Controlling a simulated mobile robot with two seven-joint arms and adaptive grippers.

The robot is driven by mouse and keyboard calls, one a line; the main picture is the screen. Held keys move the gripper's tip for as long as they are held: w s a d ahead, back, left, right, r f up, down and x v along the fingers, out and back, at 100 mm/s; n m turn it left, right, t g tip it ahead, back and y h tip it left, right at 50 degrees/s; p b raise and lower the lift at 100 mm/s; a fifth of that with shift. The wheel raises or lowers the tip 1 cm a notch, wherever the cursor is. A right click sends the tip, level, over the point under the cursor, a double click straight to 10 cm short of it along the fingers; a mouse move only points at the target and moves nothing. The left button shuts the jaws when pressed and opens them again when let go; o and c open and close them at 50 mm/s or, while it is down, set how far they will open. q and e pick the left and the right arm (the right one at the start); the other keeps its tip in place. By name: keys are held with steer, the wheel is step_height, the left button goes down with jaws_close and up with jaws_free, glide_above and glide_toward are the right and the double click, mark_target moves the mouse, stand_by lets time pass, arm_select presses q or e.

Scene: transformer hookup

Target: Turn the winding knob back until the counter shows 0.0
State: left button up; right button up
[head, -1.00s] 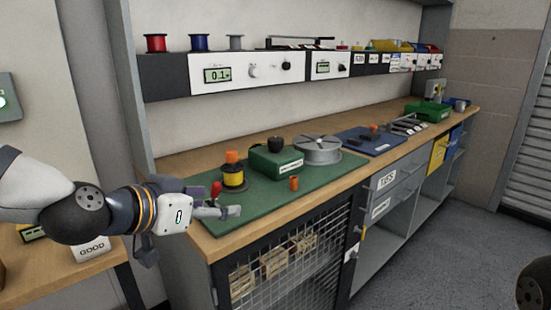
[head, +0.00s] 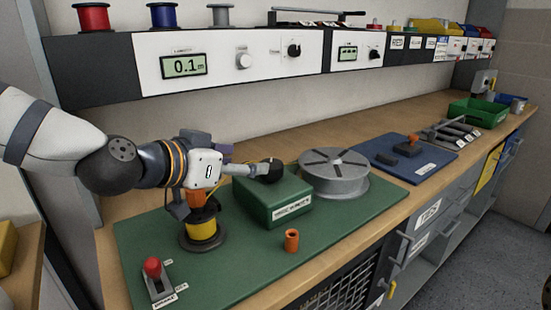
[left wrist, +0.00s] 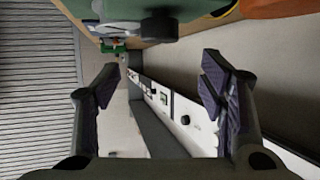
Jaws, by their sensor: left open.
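The green box (head: 272,196) stands on the green mat, with a black knob (head: 270,168) on top. The counter display (head: 184,65) on the white wall panel reads 0.1. My left gripper (head: 246,166) is at the left of the black knob, level with the box top; its fingers partly hide the knob. In the left wrist view the fingers (left wrist: 157,88) are spread apart with nothing between them. I cannot tell whether a finger touches the knob. My right gripper is not in view.
A red-handled switch (head: 153,268), an orange cylinder (head: 291,240) and a grey reel (head: 334,174) are on the green mat (head: 240,268).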

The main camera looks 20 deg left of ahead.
mark_target(270, 163)
arm_select(q)
steer(key=b+x, duration=0.1)
steer(key=x, duration=0.3)
steer(key=f+b+x, duration=0.1)
steer(key=x, duration=0.4)
steer(key=shift+f, duration=0.2)
steer(key=shift+w+d, duration=0.2)
steer(key=shift+w, duration=0.2)
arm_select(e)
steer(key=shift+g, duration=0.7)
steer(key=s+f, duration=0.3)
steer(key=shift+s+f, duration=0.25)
arm_select(q)
steer(key=shift+r, duration=0.1)
steer(key=c, duration=1.2)
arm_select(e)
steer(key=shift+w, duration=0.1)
